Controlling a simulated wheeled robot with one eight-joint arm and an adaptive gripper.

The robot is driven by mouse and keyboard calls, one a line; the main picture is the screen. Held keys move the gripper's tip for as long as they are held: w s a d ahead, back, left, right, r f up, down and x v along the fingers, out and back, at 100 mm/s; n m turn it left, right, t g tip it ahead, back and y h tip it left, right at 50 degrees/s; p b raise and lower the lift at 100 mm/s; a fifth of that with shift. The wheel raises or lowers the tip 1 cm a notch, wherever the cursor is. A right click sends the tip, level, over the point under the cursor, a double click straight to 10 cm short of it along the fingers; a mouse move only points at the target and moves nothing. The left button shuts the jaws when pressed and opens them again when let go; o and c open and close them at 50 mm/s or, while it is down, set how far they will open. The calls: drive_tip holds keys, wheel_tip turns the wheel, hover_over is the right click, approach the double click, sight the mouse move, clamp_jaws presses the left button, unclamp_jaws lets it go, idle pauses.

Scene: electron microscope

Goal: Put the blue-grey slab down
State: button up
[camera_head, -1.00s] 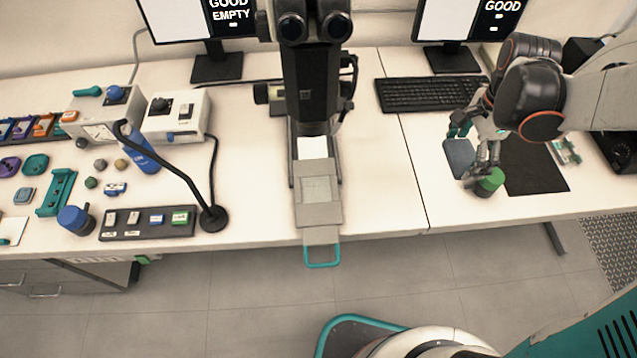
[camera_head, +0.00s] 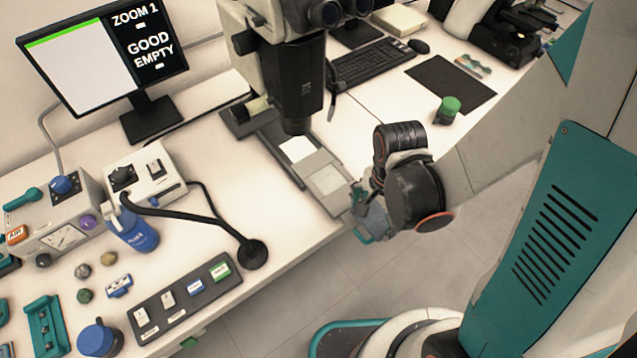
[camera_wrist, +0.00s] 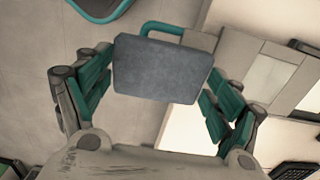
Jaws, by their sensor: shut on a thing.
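The blue-grey slab (camera_wrist: 160,70) is a flat, roughly square piece between the teal fingers of my gripper (camera_wrist: 158,92) in the wrist view. In the head view my gripper (camera_head: 364,200) is beside the front end of the microscope's drawer (camera_head: 328,180), held out over the table's front edge. The slab (camera_head: 375,222) shows there only in part, behind my wrist. My gripper is shut on it. The drawer's teal handle (camera_wrist: 166,29) shows just beyond the slab in the wrist view. The gap between slab and drawer is hard to judge.
The microscope (camera_head: 290,75) stands behind the drawer. A dark mat (camera_head: 450,84) and a green-capped jar (camera_head: 447,110) are at the right. Bare white table lies between the jar and the drawer.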

drive_tip(key=b, duration=0.2)
hover_over(328, 179)
drive_tip(key=shift+s+d, duration=0.15)
drive_tip(key=shift+s, duration=0.1)
drive_tip(key=shift+w+f+b, duration=0.15)
drive_tip(key=shift+f+b, duration=0.45)
drive_tip(key=shift+f, duration=0.3)
drive_tip(key=shift+w+f+b, duration=0.1)
drive_tip(key=shift+f+b, duration=0.45)
drive_tip(key=shift+f, duration=0.35)
drive_tip(key=shift+f, duration=0.2)
drive_tip(key=o, duration=1.2)
drive_tip(key=shift+r, duration=0.1)
wheel_tip(328, 179, up, 8)
drive_tip(key=p, duration=0.3)
